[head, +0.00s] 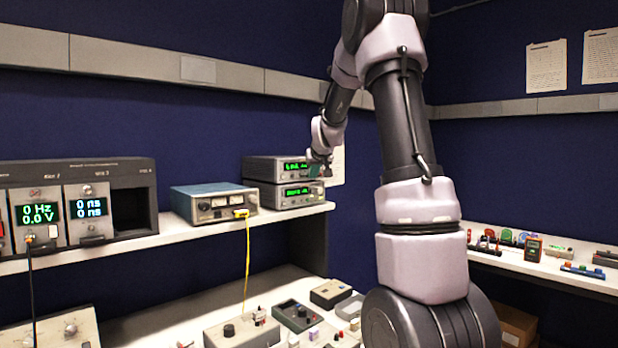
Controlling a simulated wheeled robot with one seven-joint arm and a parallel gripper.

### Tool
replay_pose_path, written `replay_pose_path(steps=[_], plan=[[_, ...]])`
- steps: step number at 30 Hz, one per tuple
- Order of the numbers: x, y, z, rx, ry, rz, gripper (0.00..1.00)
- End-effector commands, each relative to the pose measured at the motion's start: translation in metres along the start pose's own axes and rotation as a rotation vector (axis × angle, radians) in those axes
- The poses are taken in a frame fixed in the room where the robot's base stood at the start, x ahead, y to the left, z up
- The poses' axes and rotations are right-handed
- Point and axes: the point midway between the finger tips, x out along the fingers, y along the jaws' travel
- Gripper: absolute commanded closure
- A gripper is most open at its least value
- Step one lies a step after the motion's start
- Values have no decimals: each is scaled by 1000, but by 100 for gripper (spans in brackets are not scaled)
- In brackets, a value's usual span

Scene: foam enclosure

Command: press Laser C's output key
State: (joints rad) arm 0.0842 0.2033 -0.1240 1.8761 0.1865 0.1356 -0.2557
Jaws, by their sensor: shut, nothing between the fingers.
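Two stacked grey instruments with green displays stand at the right end of the upper shelf: an upper unit (262,168) and a lower unit (268,195). I cannot read their labels, so I cannot tell which, if either, is Laser C. No output key can be made out at this size. My gripper (321,168) is at the right part of the upper unit's front and hides some of it. It is shut with nothing in it. I cannot tell whether it touches the panel.
A blue-topped instrument (212,203) with a yellow cable (247,265) stands left of the stack. A modular rack (75,205) is further left. Several boxes (297,316) crowd the lower bench. Small tools (533,248) lie on the right shelf (560,269).

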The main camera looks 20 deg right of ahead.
Motion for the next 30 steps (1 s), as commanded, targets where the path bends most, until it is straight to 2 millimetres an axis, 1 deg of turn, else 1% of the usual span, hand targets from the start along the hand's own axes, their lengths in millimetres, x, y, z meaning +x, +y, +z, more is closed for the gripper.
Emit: replay_pose_path(steps=[7, 17, 30], plan=[[-8, 7, 6, 2, 0, 2, 100], [-9, 7, 7, 2, 0, 1, 100], [-37, 30, 26, 7, 0, 4, 100]])
